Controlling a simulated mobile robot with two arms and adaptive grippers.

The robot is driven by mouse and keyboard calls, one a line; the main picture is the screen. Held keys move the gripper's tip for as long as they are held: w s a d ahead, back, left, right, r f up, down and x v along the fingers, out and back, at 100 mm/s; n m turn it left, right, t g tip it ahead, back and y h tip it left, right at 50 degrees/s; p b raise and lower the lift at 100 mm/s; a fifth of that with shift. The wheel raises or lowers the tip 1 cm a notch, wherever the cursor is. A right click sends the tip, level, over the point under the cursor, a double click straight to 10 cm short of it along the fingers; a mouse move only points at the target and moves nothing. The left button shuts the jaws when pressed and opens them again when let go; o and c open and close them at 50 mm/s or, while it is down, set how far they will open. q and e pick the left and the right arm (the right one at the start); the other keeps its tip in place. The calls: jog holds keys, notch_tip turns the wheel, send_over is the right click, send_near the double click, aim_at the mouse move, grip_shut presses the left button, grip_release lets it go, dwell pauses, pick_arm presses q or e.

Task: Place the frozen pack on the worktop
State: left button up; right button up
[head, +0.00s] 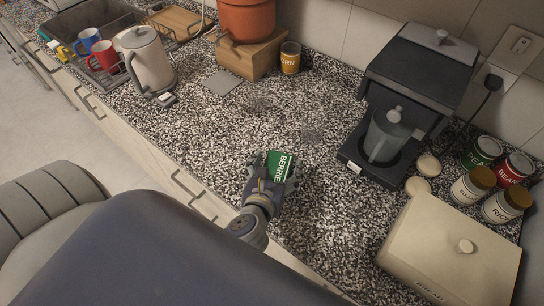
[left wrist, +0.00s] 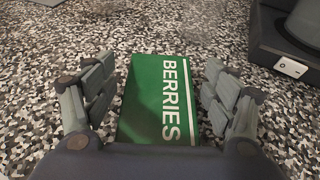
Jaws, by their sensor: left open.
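The frozen pack is a green box marked "BERRIES" (head: 279,166). It lies on the speckled worktop (head: 285,110) near the front edge. It also shows in the left wrist view (left wrist: 155,98), between the fingers. My left gripper (head: 272,171) is over the pack, with a finger on each side. In the left wrist view the fingers (left wrist: 158,92) are spread, with gaps between them and the pack. The pack's near end is hidden by the gripper's palm. My right gripper is not in view.
A black coffee machine (head: 420,75) stands to the right, with a cream bread bin (head: 450,255) and several tins nearby. A kettle (head: 147,60), mugs and a dish rack are at the left. A wooden box with a terracotta pot (head: 247,18) stands at the back. The worktop's middle is clear.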

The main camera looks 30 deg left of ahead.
pick_arm(q)
jog(key=b+v, duration=0.2)
jog(key=v, duration=0.8)
jog(key=shift+s+d+f+b, duration=0.1)
jog(key=shift+s+b, duration=0.1)
jog(key=shift+b, duration=0.1)
jog(key=shift+s+d+r, duration=0.15)
jog(key=shift+s+r, duration=0.25)
jog(key=shift+s, duration=0.2)
